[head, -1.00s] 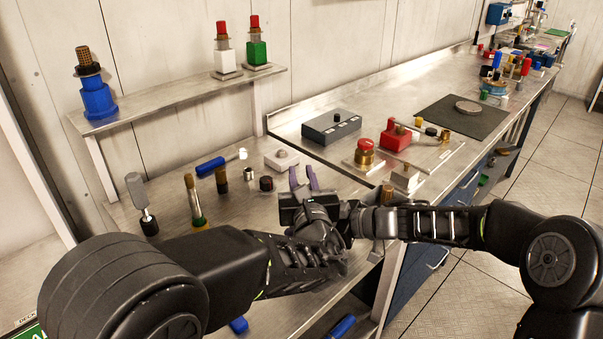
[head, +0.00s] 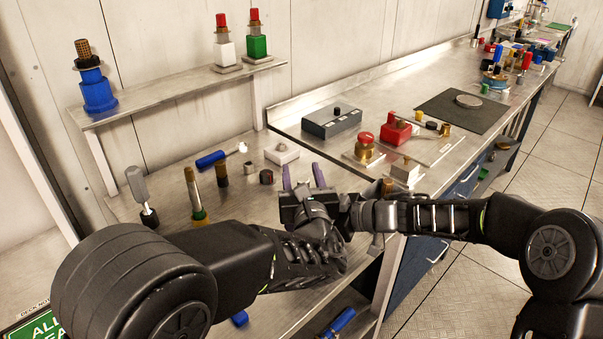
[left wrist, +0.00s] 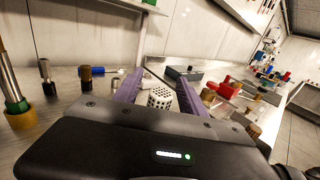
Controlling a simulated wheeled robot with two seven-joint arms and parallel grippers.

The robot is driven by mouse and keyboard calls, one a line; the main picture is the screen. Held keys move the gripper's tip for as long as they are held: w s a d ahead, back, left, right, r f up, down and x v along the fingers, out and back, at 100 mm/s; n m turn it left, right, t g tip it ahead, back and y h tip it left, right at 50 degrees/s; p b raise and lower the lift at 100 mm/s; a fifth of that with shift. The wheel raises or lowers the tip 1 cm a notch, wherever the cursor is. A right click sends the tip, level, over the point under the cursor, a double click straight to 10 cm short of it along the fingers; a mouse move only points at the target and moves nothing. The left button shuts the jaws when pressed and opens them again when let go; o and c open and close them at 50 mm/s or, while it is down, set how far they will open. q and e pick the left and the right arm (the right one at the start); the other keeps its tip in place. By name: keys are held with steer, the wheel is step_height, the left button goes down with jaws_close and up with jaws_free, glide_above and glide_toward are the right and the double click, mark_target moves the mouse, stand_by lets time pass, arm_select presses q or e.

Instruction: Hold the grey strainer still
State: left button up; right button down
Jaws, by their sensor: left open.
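A pale grey cylinder dotted with holes, which looks like the strainer (left wrist: 159,98), stands between the purple fingers of my left gripper (left wrist: 158,92) in the left wrist view. The fingers are apart, one on each side; whether either touches it I cannot tell. In the head view my left gripper (head: 303,177) is open above the bench, pointing away from me. I cannot make out the strainer there; the gripper body may hide it. My right arm reaches in from the right to beside the left wrist; its fingers cannot be made out.
A grey box (head: 332,121), a red-topped valve (head: 364,148) and a black mat (head: 463,111) lie beyond. A wall shelf (head: 180,85) holds a blue housing (head: 97,90).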

arm_select(q)
steer(key=shift+s+f, duration=0.1)
steer(key=shift+f, duration=0.15)
steer(key=s+d, duration=0.1)
steer(key=s, duration=1)
steer(key=shift+s+d+r, duration=0.2)
steer(key=shift+s+d, duration=0.1)
steer(key=shift+s, duration=0.1)
arm_select(e)
steer(key=shift+c, duration=2.4)
jaws_free()
steer(key=shift+d, duration=0.15)
steer(key=v, duration=1.2)
arm_select(q)
steer(key=shift+d, duration=0.1)
